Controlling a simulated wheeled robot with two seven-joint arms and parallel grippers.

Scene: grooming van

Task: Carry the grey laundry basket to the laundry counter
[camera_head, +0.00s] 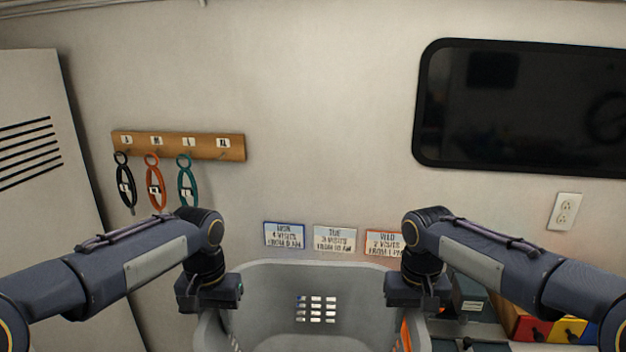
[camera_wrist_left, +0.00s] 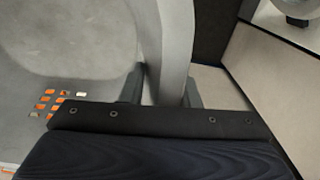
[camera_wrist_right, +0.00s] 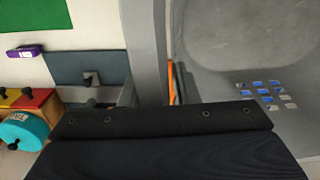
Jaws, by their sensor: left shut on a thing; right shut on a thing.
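The grey laundry basket (camera_head: 318,276) is in the lower middle of the head view, between my two arms, with a grid of slots in its far wall. My left gripper (camera_head: 208,303) is shut on its left side. In the left wrist view the basket's wall (camera_wrist_left: 172,45) runs between the two fingers. My right gripper (camera_head: 415,303) is shut on its right side, and the basket also fills the right part of the right wrist view (camera_wrist_right: 215,82). The basket's base is out of the head view. I cannot identify the laundry counter in these views.
A wooden hook rail (camera_head: 178,146) with coloured loops hangs on the wall ahead, near several small cards (camera_head: 334,238). A dark window or screen (camera_head: 520,105) is at right. Red, yellow and blue boxes (camera_head: 533,327) stand at lower right. A pale cabinet (camera_head: 40,130) is at left.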

